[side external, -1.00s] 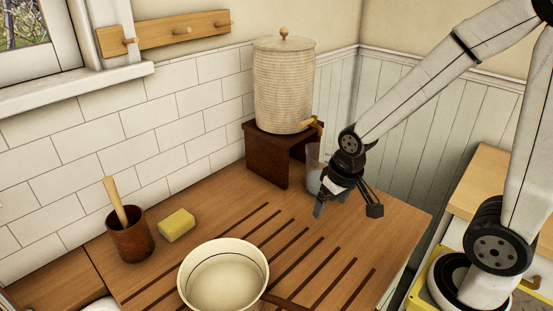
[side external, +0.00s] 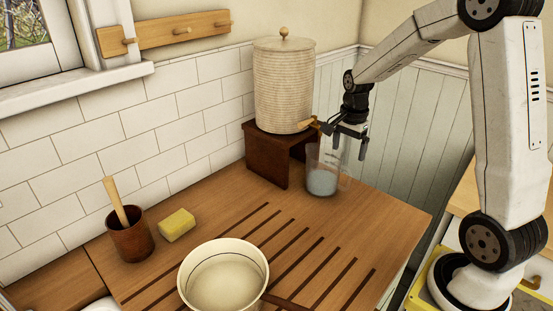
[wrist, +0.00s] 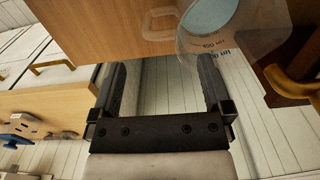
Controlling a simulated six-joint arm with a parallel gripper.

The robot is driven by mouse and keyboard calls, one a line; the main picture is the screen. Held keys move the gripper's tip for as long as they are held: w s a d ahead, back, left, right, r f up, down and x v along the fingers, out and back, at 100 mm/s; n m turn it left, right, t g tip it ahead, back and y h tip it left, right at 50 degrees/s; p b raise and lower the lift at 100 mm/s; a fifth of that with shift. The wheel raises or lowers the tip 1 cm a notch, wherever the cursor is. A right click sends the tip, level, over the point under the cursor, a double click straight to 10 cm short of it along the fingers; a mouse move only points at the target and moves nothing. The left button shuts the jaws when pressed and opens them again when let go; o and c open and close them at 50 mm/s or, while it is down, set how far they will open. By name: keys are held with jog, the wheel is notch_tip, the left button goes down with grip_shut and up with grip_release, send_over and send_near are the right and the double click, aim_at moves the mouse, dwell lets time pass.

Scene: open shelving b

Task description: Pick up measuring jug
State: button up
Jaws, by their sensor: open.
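The measuring jug (side external: 322,181) is clear and holds pale bluish liquid. It stands upright on the wooden worktop, beside the dark stand and below the dispenser's tap. My gripper (side external: 348,148) is open and empty, pointing down at the upper right part of the jug in the side view. In the wrist view, the jug (wrist: 235,45) with its printed marks lies at the upper right, beyond the right finger. Its clear handle loop shows ahead of the gap between my fingertips (wrist: 163,62). No finger visibly closes on the jug.
A ribbed dispenser (side external: 284,85) with a tap (side external: 309,124) sits on a dark wooden stand (side external: 264,158) close by. A cream pan (side external: 222,275), a yellow sponge (side external: 177,225) and a brown pot (side external: 131,242) with a wooden handle stand farther left. Grooved worktop between is clear.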

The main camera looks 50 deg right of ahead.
aim_at(345, 167)
jog(key=shift+f, duration=1.3)
jog(key=shift+f, duration=0.1)
jog(key=shift+f, duration=2.5)
grip_shut()
